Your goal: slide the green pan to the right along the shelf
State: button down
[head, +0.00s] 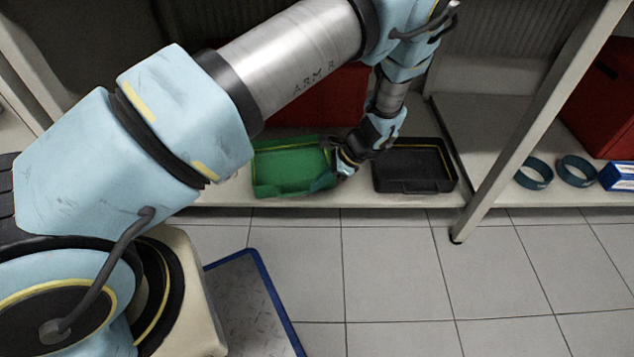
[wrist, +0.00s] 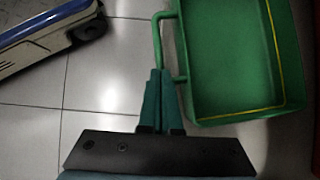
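The green pan (head: 290,165) lies on the low shelf (head: 225,190), partly hidden by my arm at its left. My gripper (head: 335,178) is at the pan's front right corner. In the wrist view the pan (wrist: 230,60) has a loop handle (wrist: 158,45) on its floor-facing side. My gripper (wrist: 161,74) has its two teal fingers close together at one end of this handle, and they look shut on it.
A black tray (head: 413,165) lies on the shelf just right of my gripper. A slanted shelf post (head: 540,120) stands farther right. Beyond it are two blue rings (head: 534,174) and a red box (head: 600,100). Another red box (head: 325,105) stands behind the pan.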

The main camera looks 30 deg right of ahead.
jog(key=shift+r, duration=0.5)
jog(key=shift+d+p, duration=0.1)
jog(key=shift+p, duration=0.45)
jog(key=s+d, duration=0.2)
jog(key=d, duration=0.1)
jog(key=s+d, duration=0.1)
jog(key=d, duration=0.3)
jog(key=s+d+p, duration=0.1)
jog(key=s+d, duration=0.1)
jog(key=d, duration=0.1)
jog(key=shift+s+d+f, duration=0.1)
jog(key=shift+s+d, duration=0.1)
jog(key=shift+s, duration=0.15)
jog(key=c, duration=1.6)
grip_release()
